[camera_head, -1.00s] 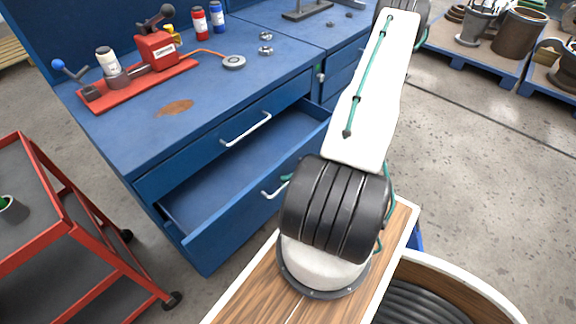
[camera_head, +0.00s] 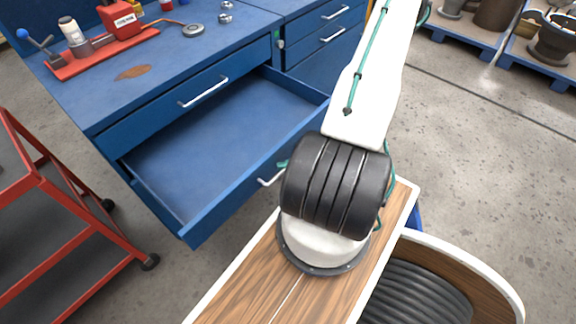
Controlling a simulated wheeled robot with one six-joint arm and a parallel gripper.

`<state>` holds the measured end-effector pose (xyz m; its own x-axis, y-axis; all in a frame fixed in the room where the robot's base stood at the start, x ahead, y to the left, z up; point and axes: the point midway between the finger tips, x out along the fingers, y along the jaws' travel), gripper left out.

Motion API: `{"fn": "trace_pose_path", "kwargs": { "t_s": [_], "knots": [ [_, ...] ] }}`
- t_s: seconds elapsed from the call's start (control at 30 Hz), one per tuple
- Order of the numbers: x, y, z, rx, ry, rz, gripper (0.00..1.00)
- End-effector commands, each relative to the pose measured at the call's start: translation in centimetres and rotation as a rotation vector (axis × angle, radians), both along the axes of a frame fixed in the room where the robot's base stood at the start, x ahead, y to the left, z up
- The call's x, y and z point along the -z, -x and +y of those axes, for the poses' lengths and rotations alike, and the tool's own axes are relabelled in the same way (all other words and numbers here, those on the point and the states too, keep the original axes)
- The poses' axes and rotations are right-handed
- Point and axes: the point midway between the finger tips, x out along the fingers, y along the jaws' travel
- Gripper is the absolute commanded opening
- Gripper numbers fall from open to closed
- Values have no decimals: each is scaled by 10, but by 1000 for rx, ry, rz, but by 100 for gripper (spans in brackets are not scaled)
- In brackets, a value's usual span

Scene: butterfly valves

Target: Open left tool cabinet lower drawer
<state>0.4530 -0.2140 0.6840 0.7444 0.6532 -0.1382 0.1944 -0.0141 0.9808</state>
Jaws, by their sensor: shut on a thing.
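The left tool cabinet (camera_head: 165,54) is blue, with a worktop across its top. Its upper drawer (camera_head: 190,100) is shut and has a pale bar handle (camera_head: 203,92). The lower drawer (camera_head: 222,148) is pulled well out, and its bare blue inside looks empty. The lower drawer's handle (camera_head: 271,178) shows in part at the drawer front, beside my arm, which covers the rest. My gripper is hidden behind my own arm, so its hold cannot be seen.
A red-framed cart (camera_head: 70,210) stands at the left, close to the open drawer. A second blue cabinet (camera_head: 322,45) adjoins at the right. A red-based tool fixture (camera_head: 100,50) is on the worktop. Grey floor (camera_head: 470,150) is clear at the right.

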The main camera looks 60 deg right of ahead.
Motion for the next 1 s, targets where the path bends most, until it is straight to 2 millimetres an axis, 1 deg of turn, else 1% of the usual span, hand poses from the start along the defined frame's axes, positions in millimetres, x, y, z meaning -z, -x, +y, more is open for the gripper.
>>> {"fn": "trace_pose_path", "kwargs": {
  "t_s": [0.23,0.27,0.3,0.33,0.57,0.67,0.77,1.0],
  "knots": [
    [0,1,-2,3,2,0,0],
    [0,1,-2,3,2,0,19],
    [0,1,-2,3,2,0,30],
    [0,1,-2,3,2,0,33],
    [0,1,-1,2,0,0,33],
    [0,4,-4,3,1,-1,33],
    [-2,12,-13,5,2,-1,33],
    [-8,44,-40,6,3,0,33]
  ]
}}
